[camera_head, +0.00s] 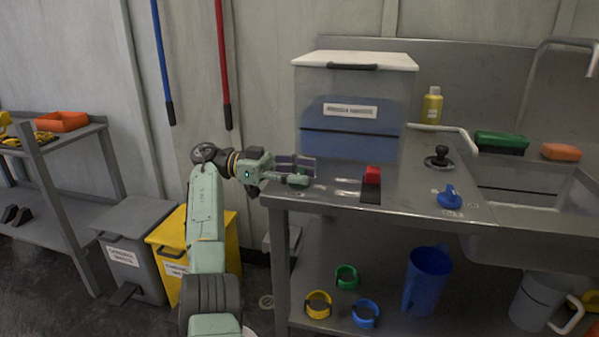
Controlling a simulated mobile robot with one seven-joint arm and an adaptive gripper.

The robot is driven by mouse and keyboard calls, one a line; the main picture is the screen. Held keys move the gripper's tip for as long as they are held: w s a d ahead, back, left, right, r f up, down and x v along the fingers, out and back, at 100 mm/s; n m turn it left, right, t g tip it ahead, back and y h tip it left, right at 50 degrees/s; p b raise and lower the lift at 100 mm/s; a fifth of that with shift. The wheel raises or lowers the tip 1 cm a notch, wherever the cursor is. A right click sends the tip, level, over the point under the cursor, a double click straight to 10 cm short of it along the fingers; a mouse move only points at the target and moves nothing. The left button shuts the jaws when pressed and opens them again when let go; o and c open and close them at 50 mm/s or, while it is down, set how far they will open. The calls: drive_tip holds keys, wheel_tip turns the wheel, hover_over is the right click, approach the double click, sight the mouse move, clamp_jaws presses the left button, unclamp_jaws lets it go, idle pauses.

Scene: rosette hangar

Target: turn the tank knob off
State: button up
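A clear tank (347,140) with a white lid and blue liquid stands on the steel counter and bears a label. A blue knob (449,198) sits on the counter's front right, left of the sink. A black knob (437,158) stands on a round base behind it. A red block-like part (372,176) with a dark front is at the counter's front edge, below the tank. I cannot tell for sure which is the tank knob. My gripper (305,172) is at the counter's left front corner, left of the red part and apart from the knobs. Its finger gap is unclear.
The steel counter (408,190) has a sink (525,178) at right, with a yellow bottle (432,106), green brush (501,141) and orange sponge (561,152). Coloured rings and a blue jug (427,280) are on the lower shelf. Grey and yellow bins stand left.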

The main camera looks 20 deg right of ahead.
sight(299, 172)
drive_tip(key=o, duration=0.4)
drive_tip(key=shift+c, duration=0.2)
drive_tip(key=shift+r, duration=0.1)
wheel_tip(299, 172, up, 10)
drive_tip(key=shift+f, duration=0.1)
idle(0.5)
